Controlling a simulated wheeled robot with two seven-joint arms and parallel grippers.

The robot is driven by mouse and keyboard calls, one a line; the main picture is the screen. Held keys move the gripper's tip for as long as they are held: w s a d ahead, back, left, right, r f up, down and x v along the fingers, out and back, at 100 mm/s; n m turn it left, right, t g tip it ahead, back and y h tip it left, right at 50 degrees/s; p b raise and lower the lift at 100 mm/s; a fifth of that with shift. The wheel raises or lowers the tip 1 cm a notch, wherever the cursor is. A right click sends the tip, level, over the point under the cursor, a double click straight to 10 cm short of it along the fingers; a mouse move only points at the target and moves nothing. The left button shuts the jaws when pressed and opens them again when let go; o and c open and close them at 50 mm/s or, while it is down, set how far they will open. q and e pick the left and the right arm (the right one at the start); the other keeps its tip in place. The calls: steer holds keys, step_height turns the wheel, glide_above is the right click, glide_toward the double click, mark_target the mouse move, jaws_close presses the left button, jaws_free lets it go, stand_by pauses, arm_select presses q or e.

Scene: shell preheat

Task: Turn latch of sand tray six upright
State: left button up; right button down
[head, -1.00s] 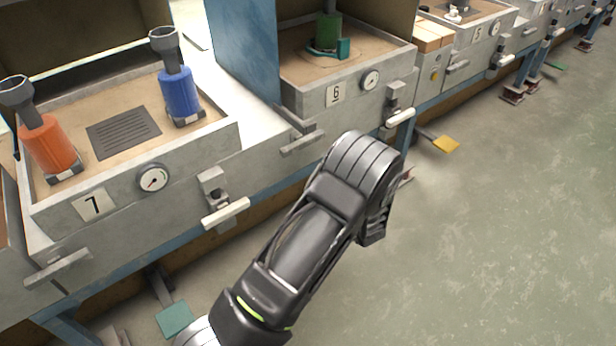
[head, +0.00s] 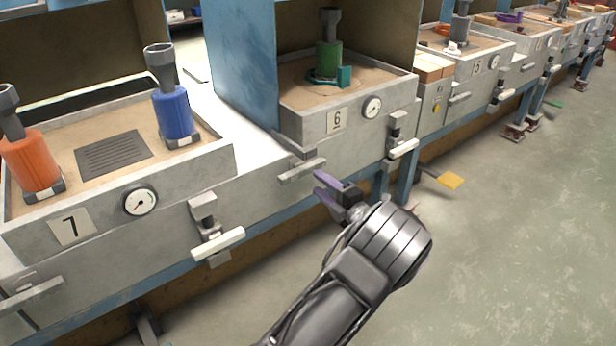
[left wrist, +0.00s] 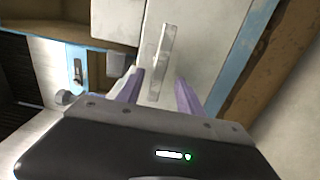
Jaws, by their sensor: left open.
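Sand tray six (head: 292,122) is a grey box of sand with a "6" label (head: 336,120) and a round gauge (head: 372,107). Below its front left lies a grey bar latch (head: 302,170), roughly level in the head view. A pale bar, apparently this latch, also shows in the left wrist view (left wrist: 164,48), lined up between the fingers. My left gripper (head: 320,186) has purple fingers, open and empty, pointing at the bench front just right of the latch. It appears close, but I cannot tell whether it touches. My right gripper is not in view.
A white-handled lever (head: 403,149) sits right of the gripper, with a yellow pedal (head: 450,180) low beyond. Tray seven (head: 200,165), with orange and blue rammers, stands at left with its own lever (head: 218,243). The floor at right is clear.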

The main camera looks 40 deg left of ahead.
mark_target(305, 173)
arm_select(q)
steer(key=b+x, duration=0.1)
steer(key=x, duration=0.5)
steer(key=shift+c, duration=0.3)
jaws_close()
stand_by(1.0)
